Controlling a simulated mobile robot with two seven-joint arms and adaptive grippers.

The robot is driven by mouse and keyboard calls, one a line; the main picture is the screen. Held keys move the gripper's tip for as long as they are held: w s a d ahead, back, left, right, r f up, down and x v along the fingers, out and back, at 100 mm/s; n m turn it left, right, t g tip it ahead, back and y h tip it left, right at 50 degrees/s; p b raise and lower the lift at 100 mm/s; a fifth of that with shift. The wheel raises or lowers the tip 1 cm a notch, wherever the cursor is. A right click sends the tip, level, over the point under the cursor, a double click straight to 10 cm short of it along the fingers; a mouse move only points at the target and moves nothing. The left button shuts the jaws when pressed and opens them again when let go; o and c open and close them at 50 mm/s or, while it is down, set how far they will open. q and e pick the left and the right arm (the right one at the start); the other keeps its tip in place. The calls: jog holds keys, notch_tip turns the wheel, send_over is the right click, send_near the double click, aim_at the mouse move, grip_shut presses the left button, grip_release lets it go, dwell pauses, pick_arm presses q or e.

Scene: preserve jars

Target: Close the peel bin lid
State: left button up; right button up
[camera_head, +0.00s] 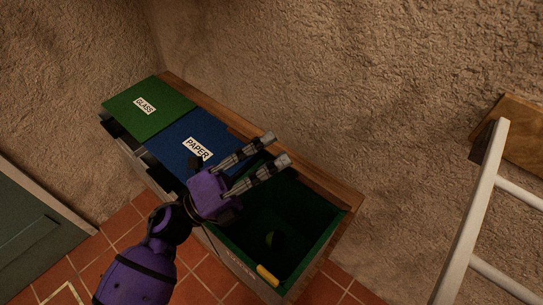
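The peel bin (312,232) is the open compartment at the right end of a wooden bin unit. Its inside is dark green, and a small green scrap (273,239) shows low inside it. I cannot clearly make out its lid. My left gripper (277,148) reaches over the unit from the front left. Its two fingers are apart with nothing between them, pointing to the back wall near the border of the paper bin and the open bin. The gripper and wrist hide part of that border. My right gripper is not in view.
Beside it, the blue lid marked PAPER (178,139) and the green lid marked GLASS (152,103) lie shut. A yellow piece (267,275) sits at the front rim. A rough wall stands close behind. A pale ladder-like frame (469,220) stands at right.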

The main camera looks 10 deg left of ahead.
pick_arm(q)
jog(key=v, duration=1.2)
jog(key=shift+c, duration=0.3)
